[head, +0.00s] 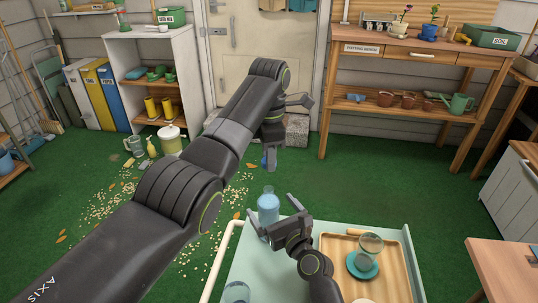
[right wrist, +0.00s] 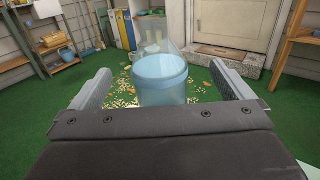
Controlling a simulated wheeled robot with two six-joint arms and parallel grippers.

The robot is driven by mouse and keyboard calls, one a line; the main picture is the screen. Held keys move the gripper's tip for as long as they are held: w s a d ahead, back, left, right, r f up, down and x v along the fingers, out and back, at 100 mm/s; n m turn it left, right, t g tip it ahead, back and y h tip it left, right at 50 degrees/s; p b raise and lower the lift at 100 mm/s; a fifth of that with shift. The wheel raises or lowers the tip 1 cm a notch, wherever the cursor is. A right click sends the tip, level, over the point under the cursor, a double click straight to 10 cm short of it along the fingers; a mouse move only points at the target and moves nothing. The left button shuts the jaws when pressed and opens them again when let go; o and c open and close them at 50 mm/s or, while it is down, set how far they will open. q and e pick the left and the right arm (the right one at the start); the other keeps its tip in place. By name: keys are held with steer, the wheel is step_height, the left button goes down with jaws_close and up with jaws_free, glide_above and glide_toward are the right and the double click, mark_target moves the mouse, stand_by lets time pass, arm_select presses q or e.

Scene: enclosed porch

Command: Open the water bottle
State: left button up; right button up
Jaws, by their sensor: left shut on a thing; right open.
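The water bottle (head: 268,206), clear with pale blue water, stands upright at the far left corner of the pale green cart top. Its narrow neck shows no cap in the head view. My left gripper (head: 270,158) is above and beyond the bottle, apart from it, and shut on a small blue thing (head: 265,162) that looks like the bottle's cap; the fingers partly hide it. My right gripper (head: 271,213) is open, its fingers on either side of the bottle. In the right wrist view the bottle (right wrist: 160,82) sits between the spread fingers.
On the cart (head: 285,236), a wooden tray (head: 407,262) holds a teal saucer (head: 362,266) with a clear glass. Another glass (head: 236,292) stands at the front left. A potting bench (head: 400,50) and shelf (head: 150,85) stand beyond. Green floor between is mostly open, with scattered seeds.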

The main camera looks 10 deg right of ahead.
arm_select(q)
steer(key=shift+r, duration=0.2)
arm_select(e)
steer(key=shift+s+d+r, duration=0.1)
steer(key=shift+s+r, duration=0.1)
steer(key=shift+s, duration=0.15)
